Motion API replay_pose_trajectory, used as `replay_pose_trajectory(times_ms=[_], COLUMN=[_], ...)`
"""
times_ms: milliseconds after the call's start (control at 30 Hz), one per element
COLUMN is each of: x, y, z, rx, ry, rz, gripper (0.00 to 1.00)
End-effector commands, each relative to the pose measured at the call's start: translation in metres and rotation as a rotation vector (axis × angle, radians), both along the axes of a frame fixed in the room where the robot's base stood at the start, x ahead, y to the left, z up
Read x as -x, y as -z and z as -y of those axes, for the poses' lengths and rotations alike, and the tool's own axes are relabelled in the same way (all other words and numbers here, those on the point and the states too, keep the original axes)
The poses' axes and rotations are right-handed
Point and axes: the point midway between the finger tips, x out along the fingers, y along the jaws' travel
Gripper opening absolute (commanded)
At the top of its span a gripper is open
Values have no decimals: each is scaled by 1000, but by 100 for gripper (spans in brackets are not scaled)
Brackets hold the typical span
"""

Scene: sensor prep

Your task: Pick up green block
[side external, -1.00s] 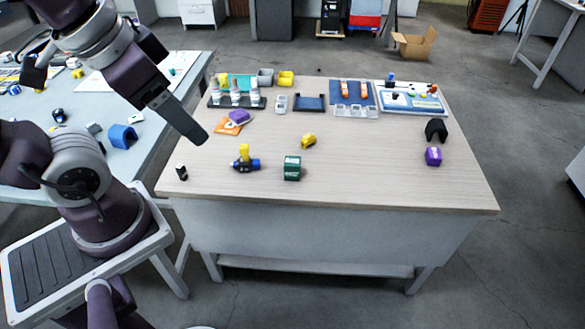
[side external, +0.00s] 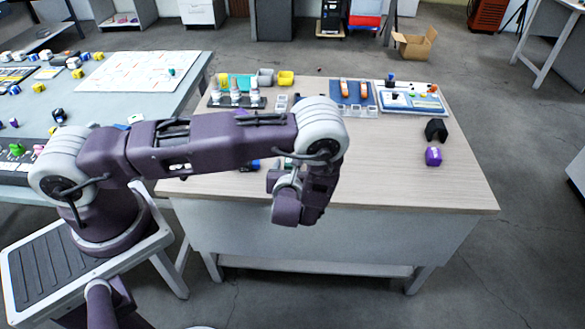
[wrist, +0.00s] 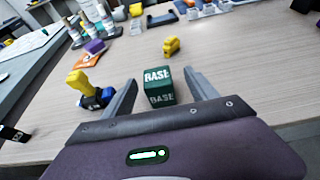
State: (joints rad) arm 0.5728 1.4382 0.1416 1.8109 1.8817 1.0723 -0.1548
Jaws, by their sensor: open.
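The green block (wrist: 158,85) carries white lettering and stands upright on the wooden table. In the wrist view it sits between the two open fingers of my gripper (wrist: 162,88), with a gap on each side. In the side view only a small green bit of the block (side external: 288,163) shows behind my arm. My gripper (side external: 287,180) there is low over the table's front part, and its fingers are mostly hidden by my wrist.
A yellow and blue tool (wrist: 85,88) stands just left of the block. A small yellow object (wrist: 171,46) lies behind it. Bottles and trays line the back.

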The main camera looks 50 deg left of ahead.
Motion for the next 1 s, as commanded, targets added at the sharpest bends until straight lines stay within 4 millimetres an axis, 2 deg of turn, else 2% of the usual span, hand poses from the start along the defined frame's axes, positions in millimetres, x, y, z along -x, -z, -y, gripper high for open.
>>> replay_pose_trajectory(times_ms=[333,633,900,967,1000], x=[-33,-39,-39,-39,-39], y=[26,28,28,28,28], z=[-41,-46,-45,-45,-45], rx=[1,0,1,1,1], ry=[-6,-4,-6,-6,-6], rz=[1,0,1,1,1], gripper=[67,65,12,0,0])
